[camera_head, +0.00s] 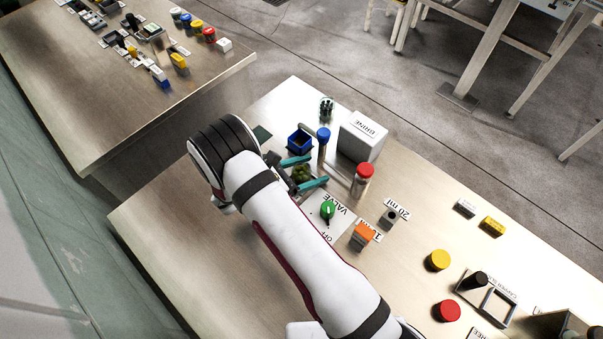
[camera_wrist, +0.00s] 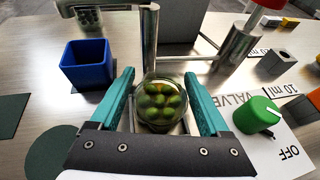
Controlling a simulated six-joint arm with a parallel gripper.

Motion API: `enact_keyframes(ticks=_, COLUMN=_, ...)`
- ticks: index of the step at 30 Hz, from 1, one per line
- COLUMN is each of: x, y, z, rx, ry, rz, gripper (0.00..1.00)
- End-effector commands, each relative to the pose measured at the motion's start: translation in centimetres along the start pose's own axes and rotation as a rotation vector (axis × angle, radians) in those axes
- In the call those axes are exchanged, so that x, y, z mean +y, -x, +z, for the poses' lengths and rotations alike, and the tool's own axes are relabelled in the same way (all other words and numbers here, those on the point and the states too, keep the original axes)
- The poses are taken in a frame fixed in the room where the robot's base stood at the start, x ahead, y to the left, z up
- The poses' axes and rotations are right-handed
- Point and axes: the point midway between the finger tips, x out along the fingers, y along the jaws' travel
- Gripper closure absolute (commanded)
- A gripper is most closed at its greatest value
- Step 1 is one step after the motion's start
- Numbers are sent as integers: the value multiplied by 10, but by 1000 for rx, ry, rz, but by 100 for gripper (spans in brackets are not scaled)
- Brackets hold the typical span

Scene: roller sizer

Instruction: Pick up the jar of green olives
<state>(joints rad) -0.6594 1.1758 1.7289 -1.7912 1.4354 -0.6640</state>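A round clear jar of green olives (camera_head: 299,173) stands on the table; it also shows in the middle of the wrist view (camera_wrist: 160,103). My gripper (camera_head: 318,168) has its two teal fingers apart, one on each side of the jar. In the wrist view the gripper (camera_wrist: 160,75) is spread around the jar, with the jar between the fingers. Narrow gaps seem to show beside the glass, and I see no clear contact. The jar's lower front is partly hidden by the gripper body.
A blue open box (camera_wrist: 87,65) stands left of the jar. A metal post with a blue cap (camera_head: 323,138) and a white BRINE box (camera_head: 362,137) stand beyond. A red-capped cylinder (camera_head: 362,180) and a green valve knob (camera_wrist: 257,115) are to the right. A small glass jar (camera_head: 326,106) stands farther back.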

Motion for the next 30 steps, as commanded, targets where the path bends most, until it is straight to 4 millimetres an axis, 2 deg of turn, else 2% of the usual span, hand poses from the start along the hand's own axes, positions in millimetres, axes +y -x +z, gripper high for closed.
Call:
enact_keyframes(ticks=1, x=0, y=0, z=0, rx=0, ry=0, rz=0, gripper=31)
enact_keyframes(ticks=12, x=0, y=0, z=0, rx=0, ry=0, rz=0, gripper=98)
enact_keyframes(ticks=13, x=0, y=0, z=0, rx=0, ry=0, rz=0, gripper=100)
enact_keyframes(ticks=20, x=0, y=1, z=1, rx=0, ry=-1, rz=0, gripper=100)
enact_keyframes(ticks=23, x=0, y=4, z=8, rx=0, ry=-2, rz=0, gripper=100)
enact_keyframes(ticks=26, x=0, y=11, z=26, rx=0, ry=-4, rz=0, gripper=100)
enact_keyframes(ticks=30, x=1, y=26, z=61, rx=0, ry=-7, rz=1, gripper=100)
